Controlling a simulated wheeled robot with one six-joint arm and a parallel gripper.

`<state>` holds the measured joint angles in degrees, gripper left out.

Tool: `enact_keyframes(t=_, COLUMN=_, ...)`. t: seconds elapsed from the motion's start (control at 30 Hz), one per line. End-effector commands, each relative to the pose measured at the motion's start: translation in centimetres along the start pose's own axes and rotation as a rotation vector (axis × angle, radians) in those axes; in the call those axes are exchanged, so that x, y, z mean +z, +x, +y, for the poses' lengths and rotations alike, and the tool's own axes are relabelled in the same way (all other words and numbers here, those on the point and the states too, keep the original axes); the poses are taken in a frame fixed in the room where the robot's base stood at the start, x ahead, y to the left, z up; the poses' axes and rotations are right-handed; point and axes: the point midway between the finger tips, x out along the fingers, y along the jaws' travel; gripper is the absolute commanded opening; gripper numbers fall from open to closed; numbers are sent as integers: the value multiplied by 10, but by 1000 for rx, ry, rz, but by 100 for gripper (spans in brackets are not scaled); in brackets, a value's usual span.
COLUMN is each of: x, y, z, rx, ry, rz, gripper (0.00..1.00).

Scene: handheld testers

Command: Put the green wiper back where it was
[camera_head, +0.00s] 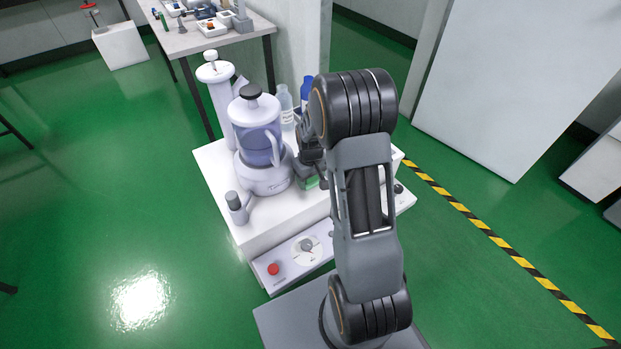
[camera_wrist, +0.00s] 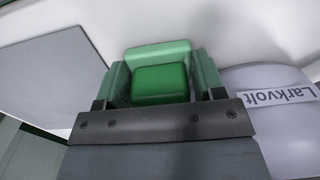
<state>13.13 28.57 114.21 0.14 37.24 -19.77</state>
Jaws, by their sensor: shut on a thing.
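The green wiper (camera_wrist: 160,84) sits between the two fingers of my gripper (camera_wrist: 162,88) in the wrist view, and the gripper is shut on it. In the head view a small part of the green wiper (camera_head: 309,182) shows beneath my gripper (camera_head: 312,168), low over the white bench top (camera_head: 222,160). My arm hides much of the gripper there. I cannot tell whether the wiper touches the surface.
A blender-like machine (camera_head: 258,130) stands close left of my gripper. A grey body with a "Larkvolt" label (camera_wrist: 278,98) lies to the right in the wrist view. Bottles (camera_head: 285,103) stand behind. A control panel with a red button (camera_head: 273,269) is along the front.

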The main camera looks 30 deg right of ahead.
Motion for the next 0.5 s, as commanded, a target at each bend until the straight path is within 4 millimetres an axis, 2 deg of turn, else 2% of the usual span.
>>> enact_keyframes(t=0.1, x=0, y=4, z=0, rx=0, ry=0, rz=-1, gripper=37)
enact_keyframes(t=0.13, x=0, y=4, z=0, rx=0, ry=0, rz=0, gripper=65)
enact_keyframes(t=0.37, x=0, y=3, z=0, rx=0, ry=0, rz=0, gripper=87)
enact_keyframes(t=0.5, x=0, y=3, z=0, rx=0, ry=0, rz=0, gripper=88)
